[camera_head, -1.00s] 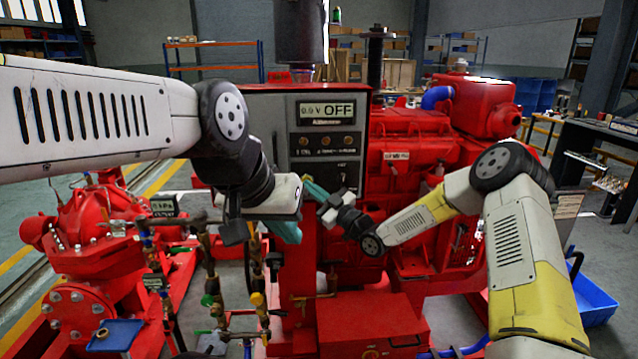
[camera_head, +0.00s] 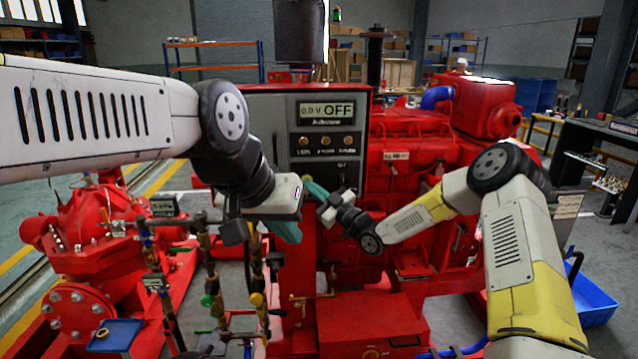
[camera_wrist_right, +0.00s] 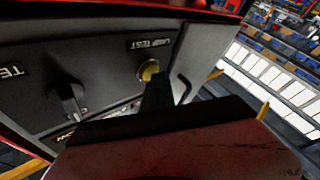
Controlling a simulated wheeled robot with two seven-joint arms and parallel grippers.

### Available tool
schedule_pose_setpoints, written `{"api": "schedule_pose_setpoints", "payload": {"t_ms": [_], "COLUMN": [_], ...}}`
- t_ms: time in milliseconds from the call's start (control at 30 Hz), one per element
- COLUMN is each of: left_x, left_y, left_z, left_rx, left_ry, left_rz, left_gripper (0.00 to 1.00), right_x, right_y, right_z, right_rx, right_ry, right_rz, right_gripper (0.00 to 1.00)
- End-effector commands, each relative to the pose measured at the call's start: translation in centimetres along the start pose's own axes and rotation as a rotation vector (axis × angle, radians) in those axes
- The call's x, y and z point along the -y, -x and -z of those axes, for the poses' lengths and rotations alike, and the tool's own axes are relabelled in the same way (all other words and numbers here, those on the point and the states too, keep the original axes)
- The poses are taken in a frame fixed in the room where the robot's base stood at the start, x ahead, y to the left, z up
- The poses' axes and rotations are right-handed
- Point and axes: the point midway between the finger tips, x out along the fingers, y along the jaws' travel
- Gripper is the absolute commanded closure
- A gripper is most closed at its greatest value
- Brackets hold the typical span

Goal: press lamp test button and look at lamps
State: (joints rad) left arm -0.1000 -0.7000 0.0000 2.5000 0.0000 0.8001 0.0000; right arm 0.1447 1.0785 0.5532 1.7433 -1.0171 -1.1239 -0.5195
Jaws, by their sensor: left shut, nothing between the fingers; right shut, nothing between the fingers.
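The grey control panel (camera_head: 268,115) stands in the middle of the head view, with a display (camera_head: 326,112) reading OFF. A row of three small round amber-brown lamps (camera_head: 326,140) sits below it; I cannot tell whether they are lit. In the right wrist view, a yellow round button (camera_wrist_right: 149,70) sits under a LAMP TEST label (camera_wrist_right: 150,43). My right gripper (camera_head: 314,188) is shut and empty at the panel's lower part. Its dark tip (camera_wrist_right: 158,90) overlaps the button's lower edge; contact is unclear. My left gripper (camera_head: 286,230) is shut and empty, lower and left of it.
A dark rotary knob (camera_wrist_right: 70,98) projects from the panel beside the button. The red engine (camera_head: 425,150) stands right of the panel, and a red pump (camera_head: 95,225) with pipes and valves is at left. A blue crate (camera_head: 592,295) lies on the floor at right.

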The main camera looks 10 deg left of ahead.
Motion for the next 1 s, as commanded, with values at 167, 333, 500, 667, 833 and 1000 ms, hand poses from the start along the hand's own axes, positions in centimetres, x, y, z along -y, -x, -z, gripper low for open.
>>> {"api": "schedule_pose_setpoints", "payload": {"t_ms": [167,333,500,667,833,1000], "left_x": [0.0,0.0,0.0,0.0,0.0,0.0], "left_y": [0.0,0.0,0.0,0.0,0.0,0.0], "left_z": [0.0,0.0,0.0,0.0,0.0,0.0], "left_rx": [0.0,0.0,0.0,0.0,0.0,0.0], "left_ry": [0.0,0.0,0.0,0.0,0.0,0.0], "left_rz": [0.0,0.0,0.0,0.0,0.0,0.0], "left_gripper": [1.0,1.0,1.0,1.0,1.0,1.0], "right_x": [0.2,0.6,0.8,0.8,1.1,2.0], "right_y": [0.3,0.9,1.2,1.2,1.6,2.8], "right_z": [0.2,0.6,0.8,0.8,1.1,2.0], "right_rx": [0.001,0.001,0.001,0.0,0.0,0.001], "right_ry": [-0.001,0.0,0.0,0.0,-0.001,-0.002], "right_rz": [0.0,0.0,-0.001,-0.001,0.0,0.0], "right_gripper": [1.0,1.0,1.0,1.0,1.0,1.0]}}
